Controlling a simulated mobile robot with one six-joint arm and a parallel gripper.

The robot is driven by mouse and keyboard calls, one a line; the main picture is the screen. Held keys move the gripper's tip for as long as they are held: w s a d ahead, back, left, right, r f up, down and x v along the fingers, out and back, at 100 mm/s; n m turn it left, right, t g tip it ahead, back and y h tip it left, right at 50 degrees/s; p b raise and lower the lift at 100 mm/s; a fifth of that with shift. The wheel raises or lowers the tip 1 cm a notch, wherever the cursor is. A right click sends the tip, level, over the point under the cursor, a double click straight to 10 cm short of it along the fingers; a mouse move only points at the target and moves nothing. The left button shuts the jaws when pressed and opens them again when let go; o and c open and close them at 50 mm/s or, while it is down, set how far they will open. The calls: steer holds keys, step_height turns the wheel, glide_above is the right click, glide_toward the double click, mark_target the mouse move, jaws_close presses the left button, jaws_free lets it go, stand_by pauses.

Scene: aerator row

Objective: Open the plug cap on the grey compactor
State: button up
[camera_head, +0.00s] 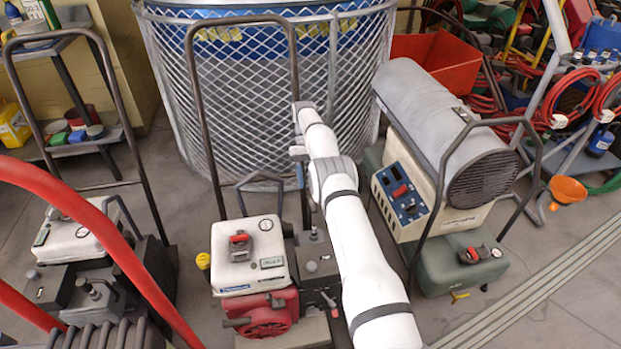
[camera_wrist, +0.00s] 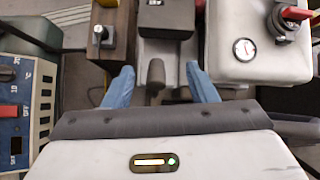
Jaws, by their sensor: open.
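A machine with a white tank (camera_head: 250,252), red engine (camera_head: 265,314) and dark grey body (camera_head: 318,254) stands left of my arm in the head view. I take it as the compactor, though I cannot be sure. In the wrist view, my gripper (camera_wrist: 163,86) is open and empty, its blue fingers apart. A brown-grey upright knob (camera_wrist: 156,74) shows between them; I cannot tell if it is the plug cap or touches a finger. A grey knob (camera_wrist: 101,34) on a brown block is further left.
A heater (camera_head: 440,150) with a green base (camera_head: 455,265) stands close to the right. A tall handle frame (camera_head: 200,110) rises on the left, before a mesh cage (camera_head: 255,110). The white tank (camera_wrist: 235,70) is close on the wrist view's right.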

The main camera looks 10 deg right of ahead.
steer(key=shift+r+p, duration=0.5)
steer(key=shift+r, duration=0.45)
steer(key=shift+c, duration=0.2)
